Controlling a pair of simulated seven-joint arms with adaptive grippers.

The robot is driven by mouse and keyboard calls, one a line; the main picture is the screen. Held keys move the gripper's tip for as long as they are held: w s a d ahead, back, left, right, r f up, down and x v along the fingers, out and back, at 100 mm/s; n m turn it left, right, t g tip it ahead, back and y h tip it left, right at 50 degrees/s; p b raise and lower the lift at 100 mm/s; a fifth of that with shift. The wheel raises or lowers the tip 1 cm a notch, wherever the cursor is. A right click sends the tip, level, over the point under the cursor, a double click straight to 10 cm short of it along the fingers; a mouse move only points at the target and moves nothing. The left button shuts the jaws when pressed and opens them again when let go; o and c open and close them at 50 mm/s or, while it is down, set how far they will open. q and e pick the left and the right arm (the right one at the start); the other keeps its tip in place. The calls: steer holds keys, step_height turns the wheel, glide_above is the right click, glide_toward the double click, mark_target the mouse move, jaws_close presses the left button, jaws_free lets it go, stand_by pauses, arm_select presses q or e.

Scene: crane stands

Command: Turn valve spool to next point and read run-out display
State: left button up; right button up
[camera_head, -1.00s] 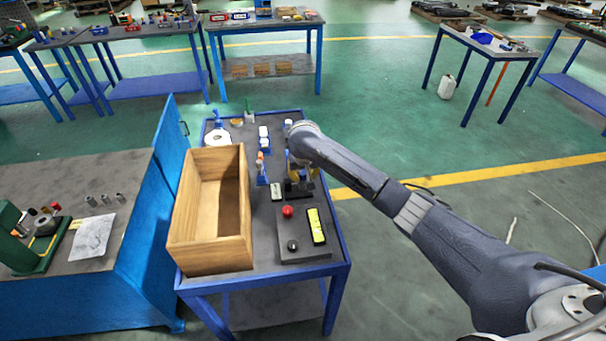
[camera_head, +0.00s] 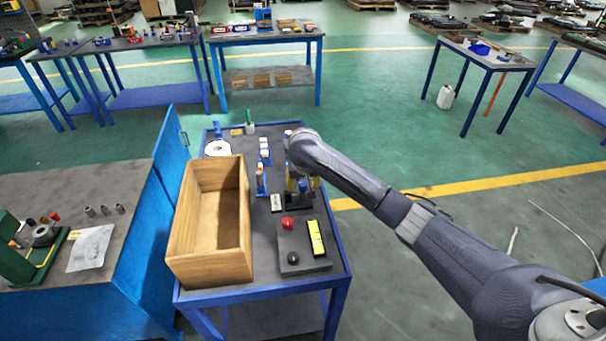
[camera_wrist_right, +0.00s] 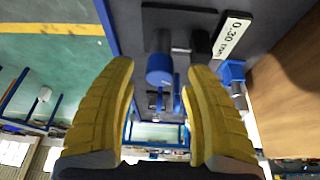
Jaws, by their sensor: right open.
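My right gripper (camera_head: 302,188) is at the small dark fixture (camera_head: 299,204) on the blue-framed cart. In the right wrist view its two yellow fingers (camera_wrist_right: 160,80) are apart. A blue round end (camera_wrist_right: 160,68), apparently of the valve spool, shows in the gap between the fingertips; I cannot tell whether they touch it. A grey and black shaft part (camera_wrist_right: 196,44) lies beside it. The white display (camera_wrist_right: 218,38) reads "0.30 mm", upside down in this view. It also shows in the head view (camera_head: 277,202), too small to read. My left gripper is out of view.
An open wooden box (camera_head: 245,268) fills the cart's left side. A dark block with a red button (camera_head: 287,223), a black knob (camera_head: 293,258) and a yellow level (camera_head: 316,238) sits in front of the fixture. A white roll (camera_head: 217,148) and small blue-and-white items (camera_head: 264,148) stand behind.

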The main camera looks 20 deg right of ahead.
steer(key=d+v, duration=0.1)
steer(key=v, duration=0.9)
steer(key=shift+a+r, duration=0.25)
steer(key=shift+a, duration=0.25)
